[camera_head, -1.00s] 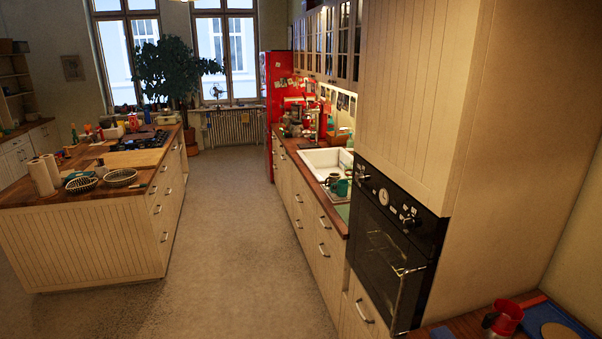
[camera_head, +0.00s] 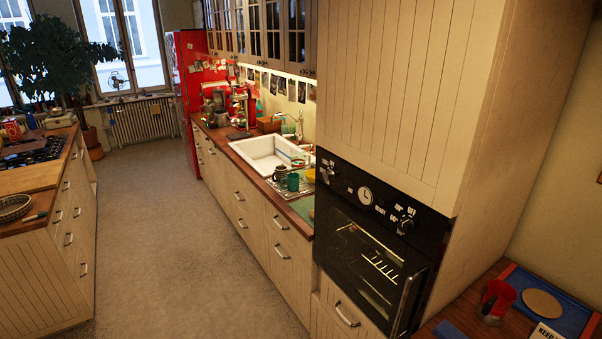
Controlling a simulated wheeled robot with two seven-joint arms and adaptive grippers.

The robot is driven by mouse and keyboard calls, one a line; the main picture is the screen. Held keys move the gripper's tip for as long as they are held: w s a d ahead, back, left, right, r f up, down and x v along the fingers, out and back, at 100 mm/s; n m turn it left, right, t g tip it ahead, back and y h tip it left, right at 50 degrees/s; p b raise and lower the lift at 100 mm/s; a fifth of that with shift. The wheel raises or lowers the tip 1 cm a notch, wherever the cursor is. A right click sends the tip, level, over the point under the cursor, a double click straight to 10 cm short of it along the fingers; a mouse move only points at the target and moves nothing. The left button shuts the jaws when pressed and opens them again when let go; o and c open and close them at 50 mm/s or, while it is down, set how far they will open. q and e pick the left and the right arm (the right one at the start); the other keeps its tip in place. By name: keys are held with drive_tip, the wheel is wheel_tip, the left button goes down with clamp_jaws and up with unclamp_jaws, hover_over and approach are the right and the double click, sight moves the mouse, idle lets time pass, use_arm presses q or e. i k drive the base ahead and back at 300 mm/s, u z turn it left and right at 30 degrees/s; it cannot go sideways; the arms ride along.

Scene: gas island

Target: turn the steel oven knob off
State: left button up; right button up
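The black built-in oven (camera_head: 376,245) is set in a tall cream cabinet at the right of the head view. Its control panel has a steel knob (camera_head: 405,224) at the right, with printed markings and "OFF" around it. Another knob (camera_head: 328,173) is at the panel's left end. A round white clock dial (camera_head: 365,195) sits between them. The exact pointer direction of the knobs is too small to tell. The oven door looks closed, with its handle along the right. Neither of my grippers shows in this view.
The kitchen island (camera_head: 40,255) stands at the left. Open floor (camera_head: 170,230) lies between it and the counter with the white sink (camera_head: 265,155).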

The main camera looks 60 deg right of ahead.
sight(327, 174)
drive_tip(key=z, duration=0.45)
drive_tip(key=i, duration=0.95)
drive_tip(key=z, duration=0.7)
